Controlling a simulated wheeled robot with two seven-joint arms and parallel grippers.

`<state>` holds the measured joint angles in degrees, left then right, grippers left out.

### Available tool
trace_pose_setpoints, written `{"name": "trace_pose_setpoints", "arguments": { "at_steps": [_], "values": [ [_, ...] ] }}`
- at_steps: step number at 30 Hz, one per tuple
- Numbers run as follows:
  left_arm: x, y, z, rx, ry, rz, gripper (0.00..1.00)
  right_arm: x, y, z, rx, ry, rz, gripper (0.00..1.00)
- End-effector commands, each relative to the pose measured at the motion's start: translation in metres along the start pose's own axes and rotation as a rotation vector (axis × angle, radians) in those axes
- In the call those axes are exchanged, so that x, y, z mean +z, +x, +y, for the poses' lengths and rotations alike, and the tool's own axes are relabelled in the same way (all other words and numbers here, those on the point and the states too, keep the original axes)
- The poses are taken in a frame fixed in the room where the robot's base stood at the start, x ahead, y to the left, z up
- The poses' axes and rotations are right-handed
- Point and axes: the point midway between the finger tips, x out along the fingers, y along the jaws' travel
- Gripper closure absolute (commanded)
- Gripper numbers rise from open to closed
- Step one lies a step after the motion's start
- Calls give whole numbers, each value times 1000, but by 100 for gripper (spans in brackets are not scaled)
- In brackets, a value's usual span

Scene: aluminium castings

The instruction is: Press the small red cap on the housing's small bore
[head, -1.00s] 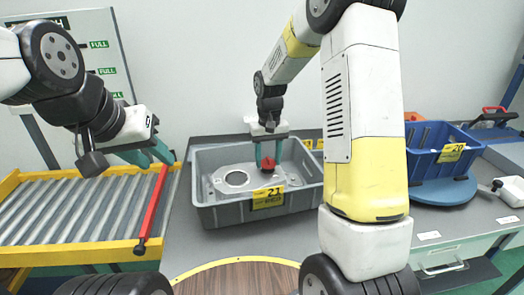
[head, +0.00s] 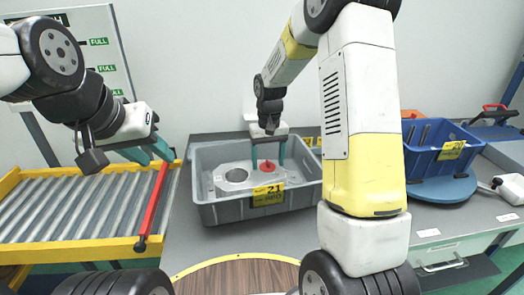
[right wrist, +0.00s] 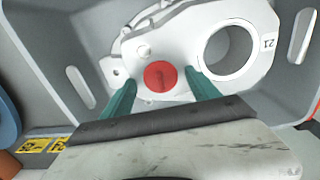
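The grey aluminium housing (head: 222,182) lies in the grey crate (head: 226,209); its large round bore (right wrist: 229,50) is empty. The small red cap (right wrist: 160,75) sits flat on the housing where the small bore would be, covering it; I cannot tell how deep it sits. It also shows in the head view (head: 268,166). My right gripper (right wrist: 160,88) is open above the housing, one teal finger on each side of the cap, with gaps between.
The roller conveyor (head: 75,208) with a red bar (head: 152,200) is at the left. A blue bin (head: 425,163) stands on a round blue stand (head: 445,190) at the right. The crate walls rise around the housing and my right gripper.

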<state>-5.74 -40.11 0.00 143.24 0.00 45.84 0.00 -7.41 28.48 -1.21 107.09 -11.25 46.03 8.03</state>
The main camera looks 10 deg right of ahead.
Motion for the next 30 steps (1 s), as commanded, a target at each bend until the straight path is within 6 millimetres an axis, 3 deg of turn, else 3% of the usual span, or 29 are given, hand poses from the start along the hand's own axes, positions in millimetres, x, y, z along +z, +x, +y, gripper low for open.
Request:
{"name": "trace_pose_setpoints", "arguments": {
  "at_steps": [8,21,30],
  "values": [
    [0,0,0,0,0,0,64,0,-5,1,1,1,2,28],
    [0,0,0,0,0,0,64,-1,-71,0,0,0,3,28],
    [0,0,0,0,0,0,64,0,-78,0,0,0,0,28]
  ]
}}
